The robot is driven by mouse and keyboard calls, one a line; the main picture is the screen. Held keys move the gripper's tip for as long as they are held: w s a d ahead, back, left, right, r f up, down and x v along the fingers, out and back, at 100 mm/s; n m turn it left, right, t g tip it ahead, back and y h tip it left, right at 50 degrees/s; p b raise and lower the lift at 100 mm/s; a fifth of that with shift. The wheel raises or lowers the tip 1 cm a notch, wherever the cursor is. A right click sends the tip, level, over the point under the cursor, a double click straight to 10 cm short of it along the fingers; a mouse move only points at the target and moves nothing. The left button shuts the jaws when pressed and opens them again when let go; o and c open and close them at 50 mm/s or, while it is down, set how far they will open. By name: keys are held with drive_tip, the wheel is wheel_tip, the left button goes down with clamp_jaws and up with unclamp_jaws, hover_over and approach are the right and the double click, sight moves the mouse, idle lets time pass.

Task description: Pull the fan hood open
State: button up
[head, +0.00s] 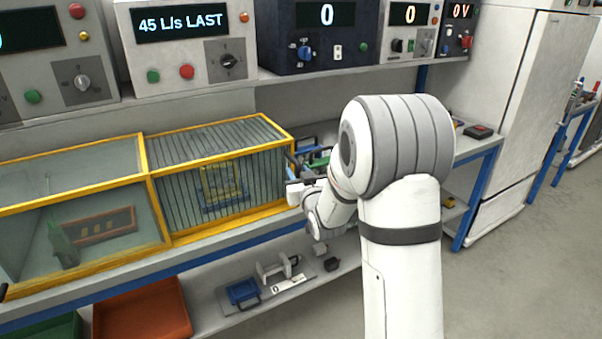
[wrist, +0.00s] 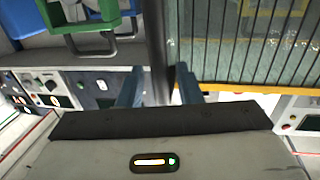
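The fan hood (head: 222,140) is a yellow-framed cage with dark bars on the bench, with a fan (head: 222,185) visible behind the bars. It looks closed. My gripper (head: 291,163) is at the hood's right front edge. In the wrist view, the hood's bars and yellow frame (wrist: 235,87) are at the upper right. My gripper (wrist: 158,84) shows two bluish fingers standing apart, with a dark upright bar (wrist: 156,40) between them. The gap looks wider than the bar; contact is not clear. The hood's handle cannot be made out in the head view.
A glass-sided yellow-framed case (head: 85,225) adjoins the hood on the left. Instrument panels (head: 190,45) stand on the shelf above. Green and blue holders (head: 318,155) lie right of the hood, behind my arm. A lower shelf (head: 215,310) holds small parts and an orange bin (head: 145,312).

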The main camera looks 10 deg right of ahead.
clamp_jaws()
idle(0.3)
